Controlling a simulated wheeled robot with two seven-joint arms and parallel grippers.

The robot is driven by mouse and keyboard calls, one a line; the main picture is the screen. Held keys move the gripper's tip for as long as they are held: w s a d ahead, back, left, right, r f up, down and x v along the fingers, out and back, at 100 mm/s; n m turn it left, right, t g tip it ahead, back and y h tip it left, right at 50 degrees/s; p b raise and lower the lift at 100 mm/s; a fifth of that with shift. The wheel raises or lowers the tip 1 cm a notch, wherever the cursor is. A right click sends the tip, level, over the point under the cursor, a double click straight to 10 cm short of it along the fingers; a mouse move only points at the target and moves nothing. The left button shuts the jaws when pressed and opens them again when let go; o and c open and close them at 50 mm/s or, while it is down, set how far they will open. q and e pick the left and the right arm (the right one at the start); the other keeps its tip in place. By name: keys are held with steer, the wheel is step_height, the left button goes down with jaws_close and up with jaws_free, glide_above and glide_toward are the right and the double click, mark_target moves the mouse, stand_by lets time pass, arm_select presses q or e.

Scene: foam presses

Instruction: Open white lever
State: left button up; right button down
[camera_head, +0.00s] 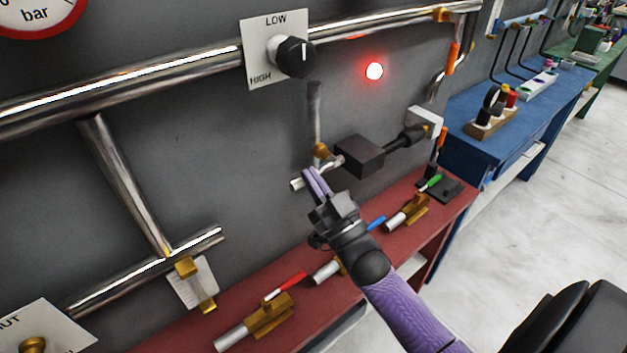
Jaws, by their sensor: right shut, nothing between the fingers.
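The white lever (298,184) is a short pale bar, tilted up to the right, just below a brass fitting (321,151) at the foot of a vertical pipe on the grey wall. My right gripper (311,175) comes up from the lower right on a purple arm. Its purple fingers are shut with nothing between them. They overlap the lever's middle in the picture and hide part of it; whether they touch it I cannot tell. My left gripper is out of view.
A black box (360,156) sticks out right of the fitting. Above are a HIGH/LOW knob (291,57) and a lit red lamp (374,71). The red bench (190,331) below carries valves with red (287,285), blue and green handles. A blue bench (463,151) stands beyond.

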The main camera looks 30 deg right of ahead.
steer(key=shift+f+n+y, duration=0.25)
steer(key=shift+n+y, duration=0.45)
steer(key=shift+f+b, duration=0.1)
steer(key=shift+b, duration=0.2)
steer(key=shift+f+n+y, duration=0.2)
steer(key=shift+n+y, duration=0.2)
steer(key=shift+n, duration=0.3)
steer(key=d+f+n+g+y+b, duration=0.2)
steer(key=d+f+n+g+y, duration=0.1)
steer(key=n, duration=0.8)
steer(key=d+f+n+g+y+b, duration=0.2)
steer(key=n+g, duration=0.4)
steer(key=n, duration=0.4)
steer(key=shift+w+d+f+n+g+y+b, duration=0.25)
steer(key=shift+d+f+n+y+b, duration=0.35)
steer(key=shift+f, duration=0.55)
steer(key=shift+a+p, duration=0.15)
steer(key=shift+p, duration=0.15)
